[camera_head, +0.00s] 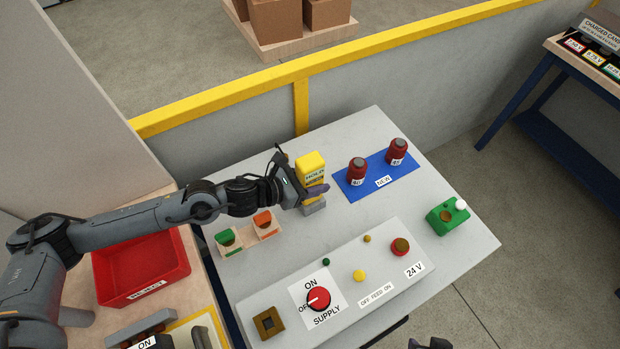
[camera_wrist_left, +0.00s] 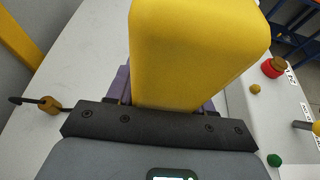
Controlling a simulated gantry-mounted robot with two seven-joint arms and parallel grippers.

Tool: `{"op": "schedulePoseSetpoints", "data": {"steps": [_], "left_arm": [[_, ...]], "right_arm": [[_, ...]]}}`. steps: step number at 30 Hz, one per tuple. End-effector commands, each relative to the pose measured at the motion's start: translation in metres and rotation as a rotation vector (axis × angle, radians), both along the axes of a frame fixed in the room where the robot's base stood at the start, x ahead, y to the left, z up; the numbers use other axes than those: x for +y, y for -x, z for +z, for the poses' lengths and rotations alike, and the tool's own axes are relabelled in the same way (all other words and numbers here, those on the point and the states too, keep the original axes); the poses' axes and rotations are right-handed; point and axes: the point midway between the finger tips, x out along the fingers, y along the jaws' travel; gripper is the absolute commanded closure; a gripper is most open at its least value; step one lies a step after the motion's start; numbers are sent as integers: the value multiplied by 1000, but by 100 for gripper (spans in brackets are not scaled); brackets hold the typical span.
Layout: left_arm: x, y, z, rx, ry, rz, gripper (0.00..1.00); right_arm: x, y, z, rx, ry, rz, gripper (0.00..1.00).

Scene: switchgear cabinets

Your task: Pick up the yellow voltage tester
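The yellow voltage tester (camera_head: 311,167) stands upright on a small grey block (camera_head: 314,208) near the back of the grey table. My left gripper (camera_head: 318,190) is at the tester's lower part, with a purple finger across its near side. In the left wrist view the tester (camera_wrist_left: 195,45) fills the middle, and purple finger parts show close on both sides of it. Its body hides the contact, so I cannot tell whether the fingers press on it. A dark part at the bottom edge of the head view may be my right gripper (camera_head: 430,344); its fingers are not clear.
Two red cylinders stand on a blue mat (camera_head: 376,184) right of the tester. Green and orange pieces sit in wooden holders (camera_head: 229,238) in front-left. A supply panel (camera_head: 380,262) with a red knob lies in front. A green unit (camera_head: 446,218) stands right; a red bin (camera_head: 140,268) is left.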

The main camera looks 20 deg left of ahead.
Motion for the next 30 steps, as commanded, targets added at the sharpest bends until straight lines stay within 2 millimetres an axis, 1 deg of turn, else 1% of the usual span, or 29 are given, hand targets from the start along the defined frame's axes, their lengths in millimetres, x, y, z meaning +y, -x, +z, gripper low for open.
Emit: {"op": "schedulePoseSetpoints", "data": {"steps": [1,6,7,15,20,23,28,30], "left_arm": [[0,0,0,0,0,0,60],[0,0,0,0,0,0,86],[0,0,1,-2,1,0,89],[0,0,2,-2,2,0,89],[0,-1,9,-4,2,1,89],[0,-1,19,-5,1,0,89],[0,-1,45,-7,0,0,89],[-14,6,50,-4,5,-4,89]], "right_arm": [[0,0,0,0,-1,-1,57],[1,0,0,1,-4,-2,57],[1,0,0,1,-4,-2,57],[1,0,0,1,-4,-2,57],[0,0,0,1,0,0,57],[-1,0,0,1,3,2,57],[-2,0,0,1,7,5,57],[-2,0,-2,1,8,5,57]]}}
